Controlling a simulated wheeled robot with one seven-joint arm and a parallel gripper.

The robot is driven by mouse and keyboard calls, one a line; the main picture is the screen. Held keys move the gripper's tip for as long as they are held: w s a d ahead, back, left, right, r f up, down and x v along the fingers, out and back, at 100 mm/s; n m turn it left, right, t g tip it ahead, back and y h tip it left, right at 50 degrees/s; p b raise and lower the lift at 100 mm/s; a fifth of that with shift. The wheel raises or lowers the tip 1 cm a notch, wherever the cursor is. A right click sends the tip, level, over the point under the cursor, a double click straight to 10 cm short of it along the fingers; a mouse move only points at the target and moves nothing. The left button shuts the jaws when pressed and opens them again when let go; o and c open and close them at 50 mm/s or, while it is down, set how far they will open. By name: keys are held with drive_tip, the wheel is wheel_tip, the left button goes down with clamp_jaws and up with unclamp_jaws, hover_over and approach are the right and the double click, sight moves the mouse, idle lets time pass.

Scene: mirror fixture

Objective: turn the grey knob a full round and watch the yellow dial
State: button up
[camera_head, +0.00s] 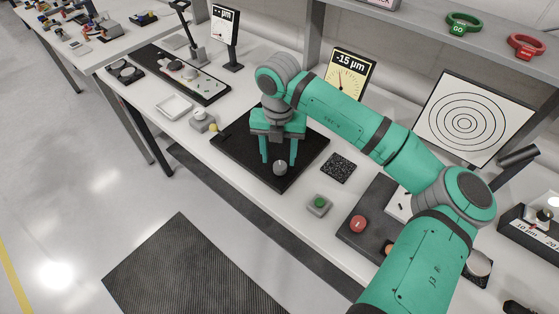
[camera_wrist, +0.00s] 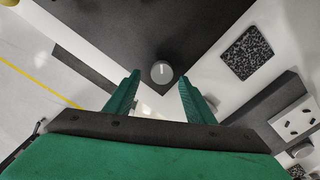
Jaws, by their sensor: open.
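The grey knob (camera_head: 280,168) sits near the front corner of a black plate (camera_head: 237,151). In the wrist view the knob (camera_wrist: 162,73) shows a short white mark on its top, pointing roughly up the picture. My gripper (camera_head: 279,161) is open and empty above the plate, pointing down at the knob. In the wrist view my gripper (camera_wrist: 159,82) has the knob in the gap between its fingertips, touching neither finger there; the height gap is unclear. The yellow dial (camera_head: 351,69) stands behind my arm and reads -15 µm. My arm hides its lower part.
A speckled black square (camera_head: 338,168) and a green button box (camera_head: 319,205) lie right of the plate. A red button (camera_head: 357,223) is on a dark panel farther right. A white dial (camera_head: 224,24) and a ringed target (camera_head: 470,118) stand at the back.

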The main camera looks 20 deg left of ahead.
sight(280, 165)
drive_tip(key=shift+w+d+f, duration=0.1)
drive_tip(key=shift+d+f, duration=0.1)
drive_tip(key=shift+f, duration=1.35)
drive_tip(key=c, duration=1.1)
drive_tip(key=shift+o, duration=0.2)
drive_tip(key=n, duration=0.6)
drive_tip(key=shift+r+n, duration=0.1)
drive_tip(key=shift+n, duration=0.3)
drive_tip(key=n, duration=0.3)
drive_tip(key=shift+n, duration=0.3)
drive_tip(key=shift+a+n, duration=0.1)
drive_tip(key=shift+n, duration=1.8)
